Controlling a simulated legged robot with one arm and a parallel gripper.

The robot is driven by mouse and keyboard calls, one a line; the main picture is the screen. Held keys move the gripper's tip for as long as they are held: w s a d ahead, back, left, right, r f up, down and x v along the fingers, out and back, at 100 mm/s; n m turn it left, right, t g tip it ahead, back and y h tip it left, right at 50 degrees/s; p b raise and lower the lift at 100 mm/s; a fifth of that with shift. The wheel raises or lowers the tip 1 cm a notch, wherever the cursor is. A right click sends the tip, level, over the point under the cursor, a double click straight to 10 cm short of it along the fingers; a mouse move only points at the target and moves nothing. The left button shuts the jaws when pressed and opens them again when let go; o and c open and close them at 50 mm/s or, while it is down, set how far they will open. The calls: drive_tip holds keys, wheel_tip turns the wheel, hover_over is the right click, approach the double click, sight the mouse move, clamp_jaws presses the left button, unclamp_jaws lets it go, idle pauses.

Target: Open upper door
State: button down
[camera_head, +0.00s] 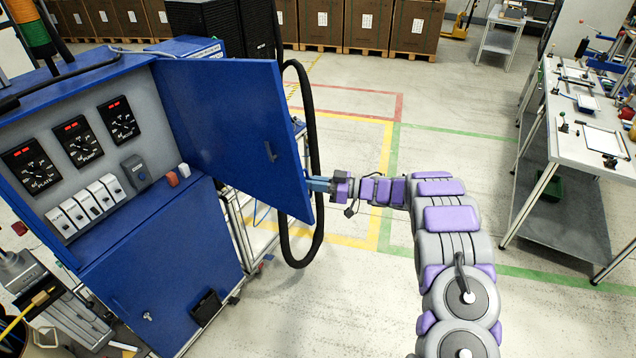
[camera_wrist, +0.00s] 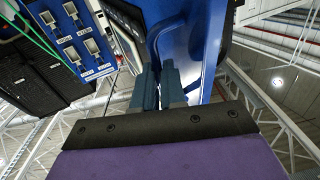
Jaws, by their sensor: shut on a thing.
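The blue upper door (camera_head: 235,125) of the cabinet stands swung open to the right, showing a grey panel with dials and switches behind it. A small dark handle or latch (camera_head: 270,152) is on the door's visible face. My gripper (camera_head: 318,184) is at the door's free right edge, near its lower part. In the wrist view my two blue-grey fingers (camera_wrist: 159,88) are close together and shut on the blue door (camera_wrist: 200,35). The exact contact between the fingertips and the door edge is partly hidden.
The closed blue lower door (camera_head: 165,270) is below the panel (camera_head: 85,150). A black hose (camera_head: 312,150) hangs behind the open door. A grey worktable (camera_head: 590,130) stands at the right. The floor between the cabinet and the table is mostly clear, and boxes (camera_head: 365,22) line the back.

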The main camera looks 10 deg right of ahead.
drive_tip(key=shift+a+f, duration=0.2)
drive_tip(key=c, duration=1.6)
unclamp_jaws()
drive_tip(key=shift+w, duration=0.1)
drive_tip(key=o, duration=0.3)
drive_tip(key=shift+w+a+f, duration=0.15)
drive_tip(key=shift+w+f, duration=0.1)
drive_tip(key=shift+w, duration=0.15)
drive_tip(key=shift+o, duration=0.5)
drive_tip(key=shift+r, duration=0.1)
drive_tip(key=v, duration=1.8)
drive_tip(key=shift+b, duration=0.4)
drive_tip(key=shift+w+r, duration=0.1)
drive_tip(key=shift+r, duration=0.1)
